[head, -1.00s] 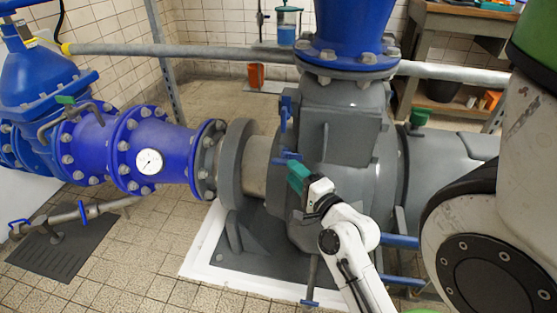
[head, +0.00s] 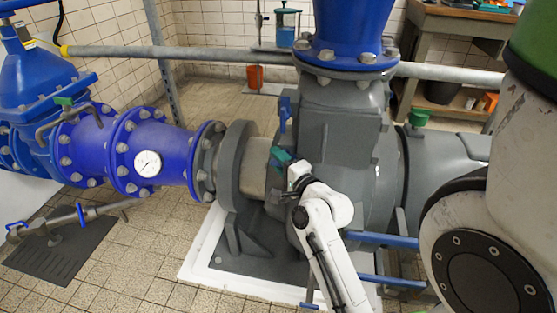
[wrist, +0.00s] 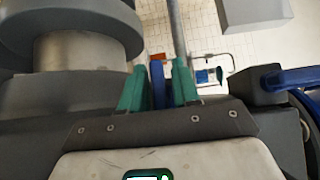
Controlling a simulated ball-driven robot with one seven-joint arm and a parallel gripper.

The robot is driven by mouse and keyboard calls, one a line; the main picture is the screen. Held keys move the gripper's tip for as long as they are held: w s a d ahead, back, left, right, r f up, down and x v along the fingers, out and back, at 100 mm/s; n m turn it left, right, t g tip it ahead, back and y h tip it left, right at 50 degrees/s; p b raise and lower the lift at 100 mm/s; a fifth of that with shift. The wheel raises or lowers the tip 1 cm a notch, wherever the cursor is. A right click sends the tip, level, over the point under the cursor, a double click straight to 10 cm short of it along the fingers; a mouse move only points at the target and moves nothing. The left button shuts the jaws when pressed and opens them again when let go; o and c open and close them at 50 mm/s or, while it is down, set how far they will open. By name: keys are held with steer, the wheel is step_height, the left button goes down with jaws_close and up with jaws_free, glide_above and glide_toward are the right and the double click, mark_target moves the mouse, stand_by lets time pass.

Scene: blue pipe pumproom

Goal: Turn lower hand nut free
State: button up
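My gripper (head: 284,162) has green fingers and is at the left face of the grey pump housing, at the lower blue hand nut. In the wrist view my gripper (wrist: 158,84) has its fingers on either side of an upright blue piece (wrist: 158,82), apparently the lower hand nut. Narrow gaps show beside it, so the fingers look open around it. In the head view the fingers hide most of the lower nut. The upper blue hand nut (head: 284,114) stands above, clear of my gripper.
The grey pump housing (head: 338,150) is close on the right. A grey flange (head: 236,165) and blue pipe with a gauge (head: 148,163) lie left. Blue bars (head: 382,239) stick out below right. In the wrist view a blue handle (wrist: 290,77) is near on the right.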

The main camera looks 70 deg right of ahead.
jaws_close()
steer(key=shift+r+n+p, duration=0.2)
steer(key=shift+n+p, duration=0.1)
steer(key=shift+p, duration=0.85)
steer(key=p, duration=0.2)
steer(key=shift+r+g+y+p, duration=0.1)
steer(key=shift+g+y+p, duration=0.2)
steer(key=shift+g+p, duration=0.1)
steer(key=n+g+p, duration=0.2)
steer(key=p, duration=0.3)
steer(key=f+n+g+y+p, duration=0.1)
steer(key=n+g+p, duration=0.1)
steer(key=p, duration=0.3)
steer(key=n+g+y+p, duration=0.1)
steer(key=n+g+p, duration=0.1)
steer(key=p, duration=0.4)
steer(key=shift+s+f+g, duration=0.3)
steer(key=shift+f+g, duration=0.05)
steer(key=shift+g, duration=0.45)
steer(key=n+g, duration=0.1)
steer(key=g, duration=0.1)
steer(key=n+g, duration=0.1)
steer(key=g, duration=0.1)
steer(key=shift+s+f, duration=0.15)
steer(key=shift+s, duration=0.2)
steer(key=shift+n+g, duration=0.3)
